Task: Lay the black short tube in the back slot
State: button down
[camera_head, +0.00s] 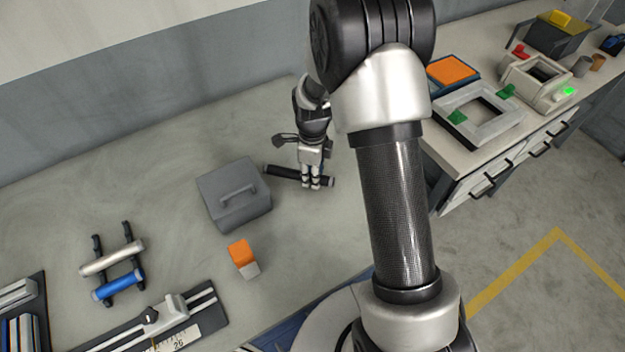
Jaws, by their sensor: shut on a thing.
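The black short tube (284,173) lies roughly level in my gripper (318,182), to the right of the grey box. My gripper points down and is shut on the tube near its right end. I cannot tell whether the tube touches the table. The rack (97,242) has two dark rails and stands at the left. A silver tube (112,257) lies across its middle and a blue tube (118,285) across its front. The back part of the rails is bare.
A grey box with a handle (234,195) stands between my gripper and the rack. An orange and white block (243,258) lies in front of it. A ruler fixture (165,320) is at the front left. The table behind the box is clear.

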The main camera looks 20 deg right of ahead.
jog(key=shift+f, duration=1.15)
jog(key=shift+f+b, duration=0.2)
jog(key=shift+b, duration=0.1)
jog(key=c, duration=1.3)
grip_release()
jog(key=shift+c, duration=0.2)
jog(key=shift+r, duration=0.1)
